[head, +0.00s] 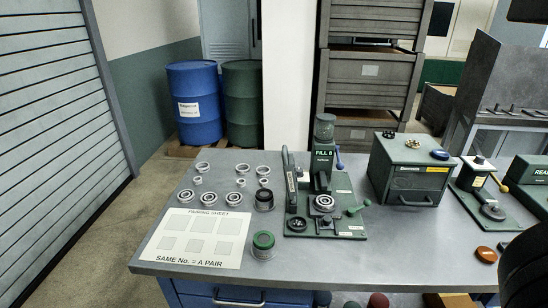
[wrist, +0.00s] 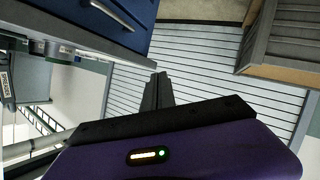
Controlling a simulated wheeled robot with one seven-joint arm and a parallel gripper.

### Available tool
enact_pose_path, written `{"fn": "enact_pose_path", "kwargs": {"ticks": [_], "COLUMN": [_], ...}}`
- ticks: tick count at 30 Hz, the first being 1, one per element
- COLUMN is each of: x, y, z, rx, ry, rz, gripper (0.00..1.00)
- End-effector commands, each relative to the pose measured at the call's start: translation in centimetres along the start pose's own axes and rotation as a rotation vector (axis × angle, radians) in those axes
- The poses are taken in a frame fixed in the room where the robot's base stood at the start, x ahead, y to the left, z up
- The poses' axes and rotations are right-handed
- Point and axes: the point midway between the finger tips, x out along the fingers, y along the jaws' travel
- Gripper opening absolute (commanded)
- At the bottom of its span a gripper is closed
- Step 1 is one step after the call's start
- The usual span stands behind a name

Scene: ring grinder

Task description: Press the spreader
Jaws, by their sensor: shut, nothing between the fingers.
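A green bench device (head: 343,205) marked "FILL B" stands at the middle of the workbench. I cannot make out the gripper in the head view.
Several bearing rings (head: 208,198) lie on the workbench (head: 340,268) beside a pairing sheet (head: 196,237). A green-topped cup (head: 263,243) stands nearby. A green box (head: 410,170) and a second device (head: 490,195) stand right. A dark rounded shape covers the lower right.

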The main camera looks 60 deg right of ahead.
Motion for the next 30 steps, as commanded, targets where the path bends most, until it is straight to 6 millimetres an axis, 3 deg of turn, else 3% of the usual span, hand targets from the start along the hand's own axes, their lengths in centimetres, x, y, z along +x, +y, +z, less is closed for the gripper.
{"fn": "enact_pose_path", "kwargs": {"ticks": [1, 5, 8, 11, 15, 20, 24, 30], "x": [2.6, 7.9, 11.6, 14.8, 18.1, 19.8, 19.2, 17.0], "y": [0.6, 3.0, 5.8, 9.3, 15.5, 23.6, 30.4, 36.6], "z": [0.3, 0.9, 0.8, 0.4, -1.1, -3.7, -6.6, -9.9], "rx": [-0.058, -0.213, -0.325, -0.425, -0.547, -0.649, -0.695, -0.703], "ry": [-0.017, -0.097, -0.167, -0.249, -0.380, -0.555, -0.713, -0.881], "rz": [0.034, 0.119, 0.197, 0.284, 0.421, 0.596, 0.749, 0.900], "gripper": [0.00, 0.00, 0.00, 0.00, 0.00, 0.00, 0.00, 0.00]}}
